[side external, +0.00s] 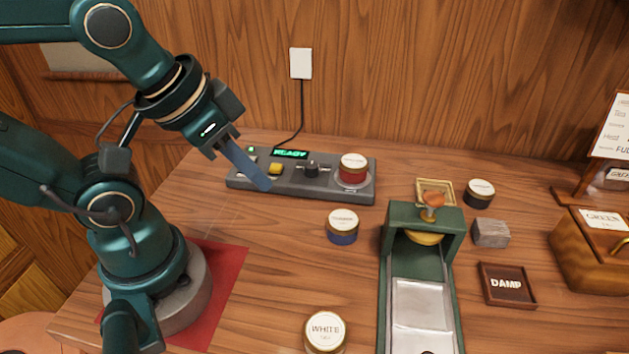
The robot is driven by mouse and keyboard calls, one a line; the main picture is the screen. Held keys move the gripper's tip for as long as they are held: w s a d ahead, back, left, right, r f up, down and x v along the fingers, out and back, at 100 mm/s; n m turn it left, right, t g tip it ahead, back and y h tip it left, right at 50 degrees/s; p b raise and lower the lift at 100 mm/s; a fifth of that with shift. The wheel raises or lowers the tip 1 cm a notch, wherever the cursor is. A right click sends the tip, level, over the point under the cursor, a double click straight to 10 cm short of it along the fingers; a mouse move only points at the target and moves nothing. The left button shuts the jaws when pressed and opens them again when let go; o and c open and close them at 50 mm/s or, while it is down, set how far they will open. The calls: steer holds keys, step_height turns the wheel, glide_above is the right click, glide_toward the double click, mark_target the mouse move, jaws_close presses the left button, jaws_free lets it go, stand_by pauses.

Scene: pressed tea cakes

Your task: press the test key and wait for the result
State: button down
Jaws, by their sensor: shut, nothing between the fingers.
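A grey console (328,187) stands at the back of the table against the wood wall. Its small display (291,154) glows green and reads READY. A yellow key (275,168) sits on its top, left of a black knob (312,168). A red tin with a pale lid (353,170) stands on a round plate at the console's right end. My gripper (266,185) is shut and empty, its blue fingers slanting down in front of the console's left part, just left of the yellow key. The fingers hide part of that end; contact cannot be told. No key label is legible.
A blue tin (342,228) and a WHITE tin (325,332) stand in front. A green press (392,240), a dark tin (479,193), a grey block (491,233), a DAMP tray (506,304) and a wooden box (585,260) fill the right. Table between gripper and WHITE tin is clear.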

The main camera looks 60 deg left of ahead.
steer(key=w+a+r+m+t+y, duration=0.1)
steer(key=w+a+r+m+t, duration=0.35)
steer(key=w+r+m, duration=0.35)
steer(key=w+a+r+m+t+y, duration=0.1)
steer(key=w+a+r+m+t, duration=0.3)
steer(key=w+m, duration=0.45)
steer(key=s+a+f+m+g+h, duration=0.1)
steer(key=s+a+f+m+g, duration=0.1)
steer(key=s+a+f+m, duration=0.1)
steer(key=s+a+f+m+g+h, duration=0.1)
steer(key=s+a+f+m+g, duration=0.2)
steer(key=a+f+m, duration=0.2)
step_height(320, 180, down, 5)
steer(key=m, duration=0.3)
steer(key=shift+s+a+f, duration=0.15)
steer(key=shift+a+f, duration=0.05)
steer(key=shift+f+h, duration=0.1)
steer(key=shift+h, duration=0.2)
